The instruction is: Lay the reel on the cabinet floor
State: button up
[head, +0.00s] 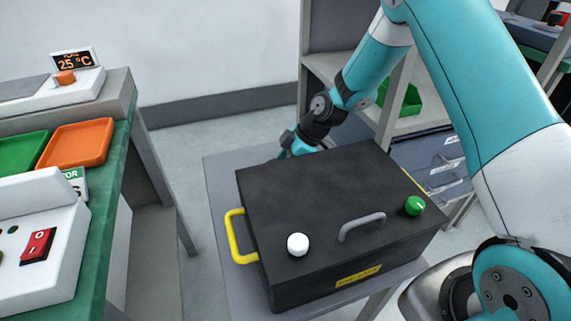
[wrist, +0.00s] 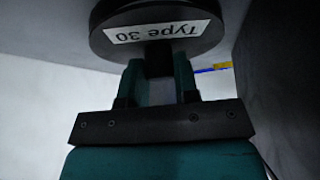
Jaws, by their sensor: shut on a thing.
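My gripper (wrist: 158,78) is shut on the black reel (wrist: 125,22), with both teal fingers closed on a dark stub below the disc. The reel is a round disc with a white label reading "Type 30", upside down in the wrist view. In the head view my arm reaches behind the black cabinet (head: 320,190), which hides my fingertips and the reel. The cabinet has a grey top handle, a yellow side handle, a white knob and a green knob. Its floor cannot be made out.
The cabinet stands on a grey table (head: 218,190). At left, a green bench holds an orange tray (head: 76,143), a green tray (head: 24,150) and a white box with a red switch (head: 38,245). A shelf with a green bin (head: 402,99) stands behind.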

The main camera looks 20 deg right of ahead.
jog(key=shift+f, duration=0.1)
jog(key=shift+f, duration=0.15)
jog(key=o, duration=1)
